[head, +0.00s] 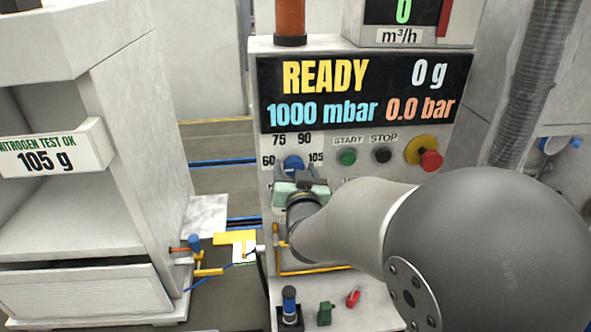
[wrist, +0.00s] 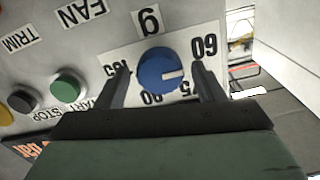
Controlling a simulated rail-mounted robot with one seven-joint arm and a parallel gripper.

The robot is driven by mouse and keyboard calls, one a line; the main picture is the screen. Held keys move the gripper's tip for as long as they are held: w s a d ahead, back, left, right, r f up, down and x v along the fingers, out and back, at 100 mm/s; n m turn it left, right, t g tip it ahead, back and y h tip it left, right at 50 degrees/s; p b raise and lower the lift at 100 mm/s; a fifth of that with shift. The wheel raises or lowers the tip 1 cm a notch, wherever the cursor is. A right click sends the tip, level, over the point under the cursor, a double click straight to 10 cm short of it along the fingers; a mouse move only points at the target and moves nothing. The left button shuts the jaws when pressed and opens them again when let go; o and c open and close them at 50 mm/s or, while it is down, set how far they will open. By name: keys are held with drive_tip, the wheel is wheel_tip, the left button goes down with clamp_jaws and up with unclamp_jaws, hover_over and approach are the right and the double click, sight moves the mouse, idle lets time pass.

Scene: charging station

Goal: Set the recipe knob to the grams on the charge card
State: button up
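The blue recipe knob (head: 293,162) is on the front panel under the display, with 60, 75, 90 and 105 around it. In the wrist view the knob (wrist: 158,70) has a white mark pointing right, between 60 and 75. A white card (head: 52,150) on the left cabinet reads "NITROGEN TEST OK 105 g". My gripper (head: 300,180) is at the knob, hiding the panel below it. In the wrist view its fingers (wrist: 160,76) are open, one on each side of the knob, with a visible gap to it.
The display (head: 365,92) reads READY, 0 g, 1000 mbar, 0.0 bar. Right of the knob are a green START button (head: 347,157), a black STOP button (head: 382,155) and a red emergency button (head: 430,160). Yellow fittings (head: 235,238) and hoses lie low on the left.

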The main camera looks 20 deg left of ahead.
drive_tip(key=c, duration=0.8)
